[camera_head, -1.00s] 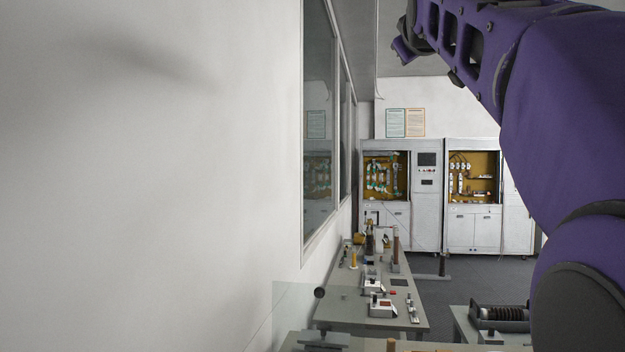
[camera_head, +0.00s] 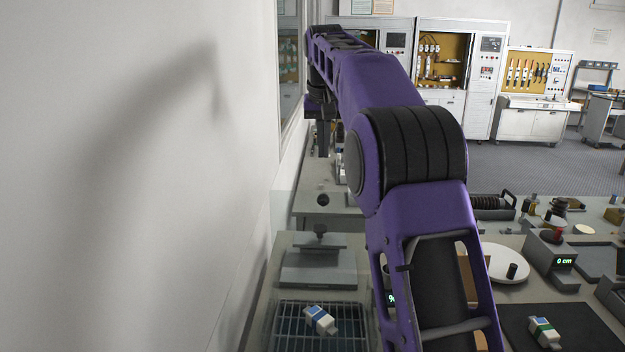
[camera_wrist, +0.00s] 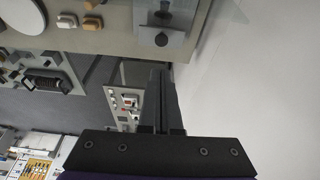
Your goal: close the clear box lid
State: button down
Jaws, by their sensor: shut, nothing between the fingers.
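The clear lid (camera_head: 288,212) is a faint transparent panel that appears to stand raised at the far end of the bench by the left wall, with a dark round knob (camera_head: 322,200). Its edges are hard to make out. Below and nearer is a box area with a wire rack (camera_head: 283,330); a white and blue fuse part (camera_head: 320,319) lies on the rack. My gripper (camera_head: 323,150) hangs fingers down beyond the knob, above the far bench, apart from the lid. In the wrist view my gripper's fingers (camera_wrist: 160,75) are together and empty. The wrist view also shows a clear panel with a dark knob (camera_wrist: 161,40).
A grey plate stand with a knob (camera_head: 320,270) sits behind the rack. The wall (camera_head: 150,180) is close on the left. To the right are a white dish (camera_head: 497,263), a display unit (camera_head: 553,258) and a dark mat (camera_head: 560,325). Cabinets (camera_head: 441,70) stand far back.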

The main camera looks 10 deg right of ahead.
notch_tip(320, 180, down, 10)
jog(key=s, duration=0.1)
jog(key=shift+s+r+b, duration=0.15)
jog(key=shift+r+b, duration=0.1)
jog(key=shift+b, duration=0.1)
jog(key=shift+a, duration=0.1)
dwell(0.6)
